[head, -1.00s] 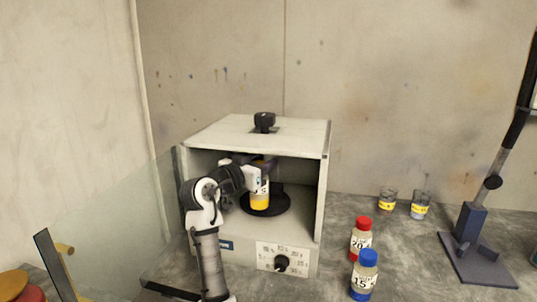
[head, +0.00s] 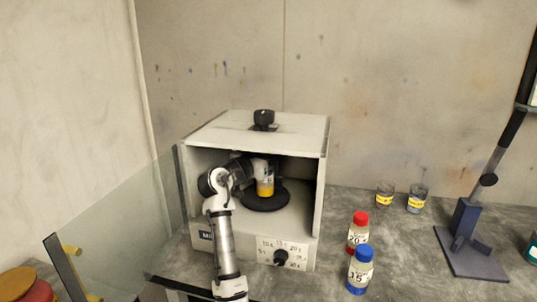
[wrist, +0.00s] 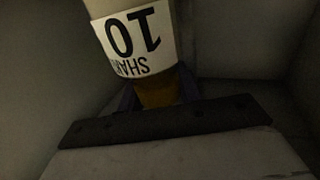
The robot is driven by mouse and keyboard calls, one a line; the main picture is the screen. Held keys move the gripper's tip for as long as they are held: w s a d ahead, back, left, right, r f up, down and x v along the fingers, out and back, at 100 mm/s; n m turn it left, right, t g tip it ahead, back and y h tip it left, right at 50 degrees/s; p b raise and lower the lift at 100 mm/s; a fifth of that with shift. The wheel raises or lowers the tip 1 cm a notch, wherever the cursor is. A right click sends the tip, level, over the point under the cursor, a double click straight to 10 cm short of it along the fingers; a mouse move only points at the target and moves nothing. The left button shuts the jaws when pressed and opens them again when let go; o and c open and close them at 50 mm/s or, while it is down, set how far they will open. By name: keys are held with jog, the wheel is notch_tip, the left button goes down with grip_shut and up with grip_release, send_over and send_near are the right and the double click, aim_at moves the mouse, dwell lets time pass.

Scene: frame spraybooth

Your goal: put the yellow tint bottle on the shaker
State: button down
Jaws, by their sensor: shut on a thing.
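The yellow tint bottle (head: 265,186) has yellow contents and a white label, and is inside the open-fronted shaker (head: 312,205). It looks upright over the middle of the shaker's dark round plate (head: 281,203); I cannot tell whether its base touches the plate. My gripper (head: 262,172) reaches in from the left, shut on the bottle, its fingers mostly hidden in the head view. In the wrist view the bottle (wrist: 135,40) shows a label with an upside-down 10, beyond a dark bar.
A red-capped bottle (head: 358,232) and a blue-capped bottle (head: 360,270) stand to the right of the shaker. Two cups (head: 385,195) (head: 417,199) and a stand (head: 470,240) are farther right. A glass panel (head: 120,235) is at left. The shaker's walls and top are close around my arm.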

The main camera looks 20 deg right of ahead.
jog(key=c, duration=0.9)
grip_release()
jog(key=shift+f, duration=0.1)
jog(key=shift+c, duration=0.2)
jog(key=b+v, duration=0.2)
jog(key=v, duration=0.5)
jog(key=shift+s+a, duration=0.2)
